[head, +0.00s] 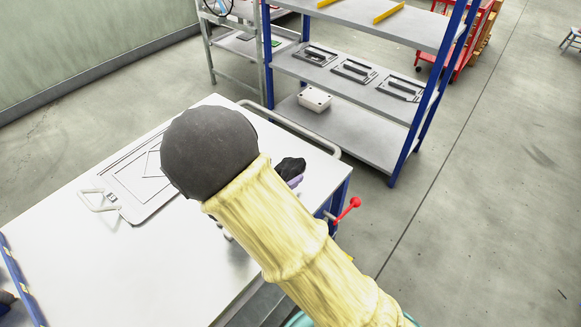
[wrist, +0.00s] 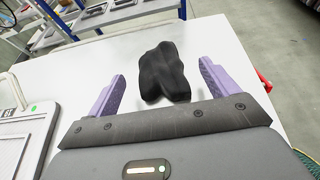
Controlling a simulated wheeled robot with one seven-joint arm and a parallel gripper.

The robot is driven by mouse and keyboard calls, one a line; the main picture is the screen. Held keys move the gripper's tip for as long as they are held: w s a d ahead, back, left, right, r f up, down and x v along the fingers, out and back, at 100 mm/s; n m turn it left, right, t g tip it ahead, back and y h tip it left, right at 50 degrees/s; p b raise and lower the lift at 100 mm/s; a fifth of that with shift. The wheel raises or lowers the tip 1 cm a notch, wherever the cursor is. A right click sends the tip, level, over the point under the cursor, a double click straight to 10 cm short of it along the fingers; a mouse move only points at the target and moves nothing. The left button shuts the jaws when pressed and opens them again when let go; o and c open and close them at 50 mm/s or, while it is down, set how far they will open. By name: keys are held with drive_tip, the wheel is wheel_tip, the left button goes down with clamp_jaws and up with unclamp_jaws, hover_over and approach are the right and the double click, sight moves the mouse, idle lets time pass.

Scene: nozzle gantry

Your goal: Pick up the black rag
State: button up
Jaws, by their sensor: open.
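The black rag (wrist: 163,74) lies crumpled on the white table (wrist: 60,70) in the wrist view. In the head view the rag (head: 291,168) shows near the table's right edge, partly hidden behind my arm. My gripper (wrist: 160,88) is open, with one purple finger on each side of the rag. The rag lies between and a little beyond the fingers, and I cannot tell whether either finger touches it. In the head view only a bit of a purple finger (head: 295,181) shows beside the rag; the rest is hidden by my arm.
A flat grey tray with a white handle (head: 100,200) lies on the table left of my arm. A blue-and-grey shelf (head: 350,85) holding trays and a white box (head: 314,99) stands behind. A red-knobbed lever (head: 350,207) sticks out at the table's right edge.

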sight(288, 166)
drive_tip(key=x, duration=0.5)
drive_tip(key=shift+w, duration=0.15)
drive_tip(key=c, duration=1)
